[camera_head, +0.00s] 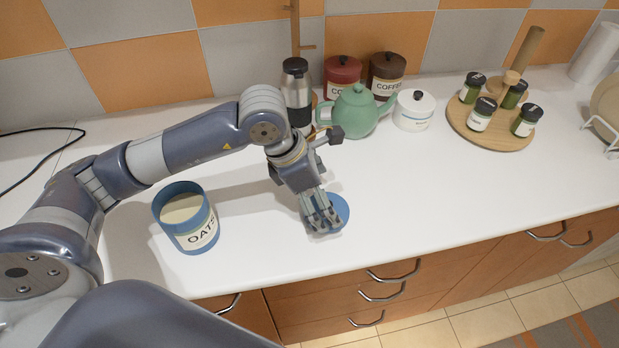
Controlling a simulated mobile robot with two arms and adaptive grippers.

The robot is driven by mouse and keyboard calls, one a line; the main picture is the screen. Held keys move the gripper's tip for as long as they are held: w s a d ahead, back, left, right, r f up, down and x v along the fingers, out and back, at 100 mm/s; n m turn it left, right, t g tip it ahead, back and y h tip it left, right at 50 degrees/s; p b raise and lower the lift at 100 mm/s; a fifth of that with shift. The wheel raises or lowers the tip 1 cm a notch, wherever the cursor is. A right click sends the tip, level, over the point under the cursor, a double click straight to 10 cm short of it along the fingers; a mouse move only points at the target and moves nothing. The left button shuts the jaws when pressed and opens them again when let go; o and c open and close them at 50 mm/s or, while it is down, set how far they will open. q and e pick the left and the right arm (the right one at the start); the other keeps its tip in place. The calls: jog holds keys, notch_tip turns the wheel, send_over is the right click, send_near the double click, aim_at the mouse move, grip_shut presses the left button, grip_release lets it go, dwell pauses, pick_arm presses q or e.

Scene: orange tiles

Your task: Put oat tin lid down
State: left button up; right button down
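The blue oat tin lid (342,206) is a flat disc at or just above the white counter, right of the tin. My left gripper (323,222) points down over the lid, its fingertips at the lid's near part and covering much of it. I cannot tell whether the fingers are closed on the lid or whether the lid touches the counter. The blue oat tin (184,237), labelled OATS, stands upright and open on the left with pale oats inside. My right gripper is not in view.
A round wooden tray (491,134) holds several jars. The counter (420,200) right of the lid is clear.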

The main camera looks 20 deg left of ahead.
pick_arm(q)
jog(key=b+v, duration=0.1)
jog(key=v, duration=0.8)
jog(key=shift+s, duration=0.1)
